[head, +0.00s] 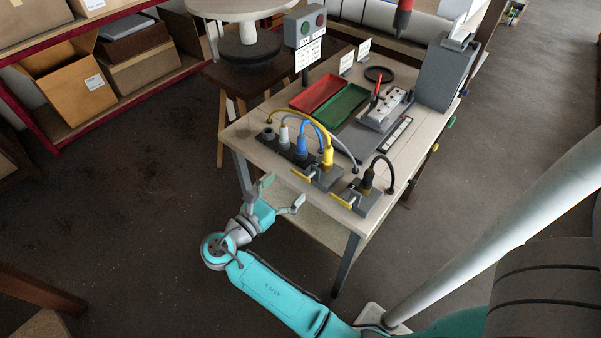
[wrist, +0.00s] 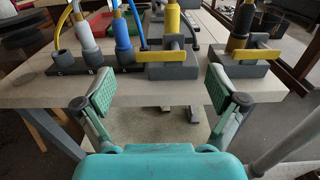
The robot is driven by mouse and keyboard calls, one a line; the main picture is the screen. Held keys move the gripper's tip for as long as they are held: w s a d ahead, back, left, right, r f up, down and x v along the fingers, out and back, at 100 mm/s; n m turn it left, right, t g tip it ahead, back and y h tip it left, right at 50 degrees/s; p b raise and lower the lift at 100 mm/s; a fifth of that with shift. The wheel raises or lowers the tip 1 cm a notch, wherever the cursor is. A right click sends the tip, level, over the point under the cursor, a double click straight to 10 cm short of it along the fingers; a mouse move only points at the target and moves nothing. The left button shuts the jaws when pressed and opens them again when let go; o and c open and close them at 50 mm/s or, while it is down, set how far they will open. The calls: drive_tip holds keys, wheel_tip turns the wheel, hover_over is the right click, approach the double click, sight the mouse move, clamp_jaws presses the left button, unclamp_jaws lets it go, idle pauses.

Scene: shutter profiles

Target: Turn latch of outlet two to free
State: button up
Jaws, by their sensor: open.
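Two grey outlet blocks sit at the table's near edge, each with a yellow latch bar; I cannot read which is outlet two. The left block (head: 322,181) holds a yellow plug (head: 327,158) and has its latch (head: 301,175) at the front. The right block (head: 362,203) holds a black plug (head: 367,181) and has its latch (head: 341,202). In the wrist view the left latch (wrist: 163,57) and right latch (wrist: 257,54) both lie roughly crosswise. My gripper (head: 283,192) is open and empty, in front of the table edge, apart from both latches.
A dark strip (wrist: 93,65) with grey, white and blue connectors stands left of the blocks. Cables arch over the table (head: 240,133). Red (head: 315,93) and green (head: 342,107) trays and a white power strip (head: 380,117) lie behind. The floor left is free.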

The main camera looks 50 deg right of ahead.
sight(301, 174)
drive_tip(key=shift+w+d, duration=0.1)
drive_tip(key=shift+d, duration=3.05)
drive_tip(key=c, duration=1.2)
